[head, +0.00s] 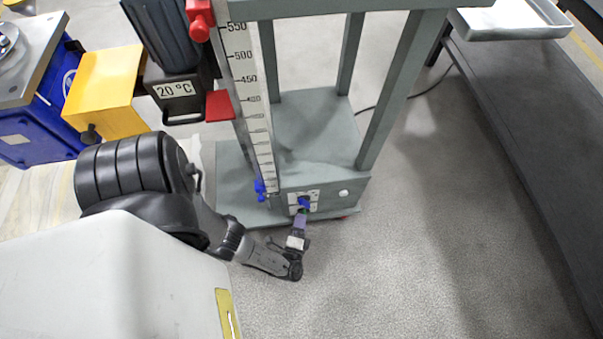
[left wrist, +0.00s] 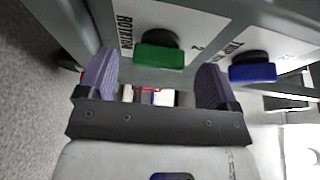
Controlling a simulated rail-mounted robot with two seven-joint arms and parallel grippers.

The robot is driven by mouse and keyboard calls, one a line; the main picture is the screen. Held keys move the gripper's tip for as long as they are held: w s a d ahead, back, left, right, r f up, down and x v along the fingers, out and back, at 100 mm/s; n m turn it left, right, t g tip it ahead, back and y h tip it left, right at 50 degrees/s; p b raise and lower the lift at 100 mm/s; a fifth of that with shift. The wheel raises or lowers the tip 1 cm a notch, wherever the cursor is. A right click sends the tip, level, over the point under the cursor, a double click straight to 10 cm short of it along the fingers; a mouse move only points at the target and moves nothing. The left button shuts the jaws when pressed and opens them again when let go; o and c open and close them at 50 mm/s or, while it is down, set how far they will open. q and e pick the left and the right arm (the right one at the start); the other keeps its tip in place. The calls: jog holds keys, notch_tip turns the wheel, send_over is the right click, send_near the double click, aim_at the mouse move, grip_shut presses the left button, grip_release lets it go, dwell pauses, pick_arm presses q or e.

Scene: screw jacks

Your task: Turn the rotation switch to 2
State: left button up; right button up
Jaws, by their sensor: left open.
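The rotation switch (left wrist: 159,57) is a green knob on a dark round base, on a white label plate marked "ROTATION", with a "2" (left wrist: 195,48) beside it. In the left wrist view its green bar lies nearly level across the picture. My left gripper (left wrist: 156,62) is open, with one purple finger on each side of the green knob and a gap to each. In the head view my left gripper (head: 302,213) is right at the control panel (head: 317,198) low on the machine's front, covering part of it. The green knob cannot be made out there.
A second switch with a blue knob (left wrist: 252,73) sits close to the right finger. The grey-green machine frame (head: 338,190) stands above the panel with a ruler (head: 254,105) on its post. Open floor (head: 420,240) lies right of it, then a long dark bench (head: 530,130).

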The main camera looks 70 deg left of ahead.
pick_arm(q)
jog(key=v, duration=1.3)
dwell(0.4)
